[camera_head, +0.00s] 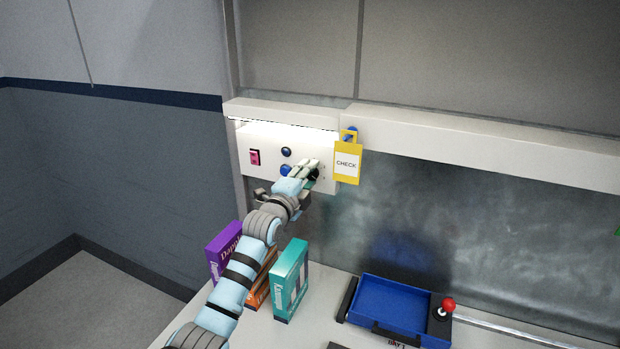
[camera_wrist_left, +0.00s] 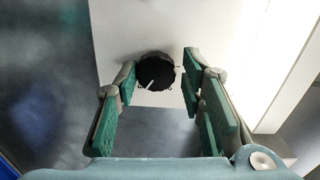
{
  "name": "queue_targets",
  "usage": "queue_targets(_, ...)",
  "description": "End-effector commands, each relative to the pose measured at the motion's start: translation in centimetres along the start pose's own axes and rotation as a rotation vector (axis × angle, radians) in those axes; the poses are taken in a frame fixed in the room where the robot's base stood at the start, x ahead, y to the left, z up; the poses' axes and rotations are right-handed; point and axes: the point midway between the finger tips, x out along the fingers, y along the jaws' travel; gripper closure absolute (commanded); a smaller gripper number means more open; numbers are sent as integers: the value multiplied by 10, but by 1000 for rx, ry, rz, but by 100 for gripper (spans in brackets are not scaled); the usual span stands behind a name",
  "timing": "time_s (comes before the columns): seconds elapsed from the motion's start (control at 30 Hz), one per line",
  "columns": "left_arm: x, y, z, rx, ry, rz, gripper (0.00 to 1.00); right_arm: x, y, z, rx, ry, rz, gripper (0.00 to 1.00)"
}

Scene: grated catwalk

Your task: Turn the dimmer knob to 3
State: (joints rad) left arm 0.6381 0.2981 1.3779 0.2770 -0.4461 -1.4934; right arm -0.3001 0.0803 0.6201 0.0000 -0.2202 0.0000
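The dimmer knob (camera_wrist_left: 157,70) is round and black with a white pointer line. In the left wrist view it sits on the white panel (camera_wrist_left: 135,25), and its line points down and slightly left. Scale numbers cannot be read. My left gripper (camera_wrist_left: 158,78) is open, with one green-padded finger on each side of the knob; I cannot tell whether they touch it. In the head view the left gripper (camera_head: 305,169) is at the right part of the wall panel (camera_head: 268,141) and mostly hides the knob. My right gripper is not in view.
The panel also has a red switch (camera_head: 255,157) and a blue button (camera_head: 286,152). A yellow CHECK tag (camera_head: 347,163) hangs just right of the gripper. Purple (camera_head: 222,251) and teal (camera_head: 290,281) boxes stand below my left arm. A blue tray (camera_head: 390,304) and a red-topped joystick (camera_head: 447,305) are farther right.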

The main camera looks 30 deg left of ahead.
Motion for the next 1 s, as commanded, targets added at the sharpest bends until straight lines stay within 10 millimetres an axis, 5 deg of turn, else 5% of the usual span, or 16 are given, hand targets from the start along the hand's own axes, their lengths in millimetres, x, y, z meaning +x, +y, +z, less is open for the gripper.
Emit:
queue_targets(0.1, 0, -2, 0, 0, 0, -5, 50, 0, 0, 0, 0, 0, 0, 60)
queue_targets(0.47, -8, 2, 1, 0, -1, 3, 50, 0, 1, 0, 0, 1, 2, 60)
queue_targets(0.8, -92, 2, 0, 4, 1, 3, 50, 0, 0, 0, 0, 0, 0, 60)
queue_targets(1.0, -118, 1, 0, 1, -1, 3, 50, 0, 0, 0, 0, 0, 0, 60)
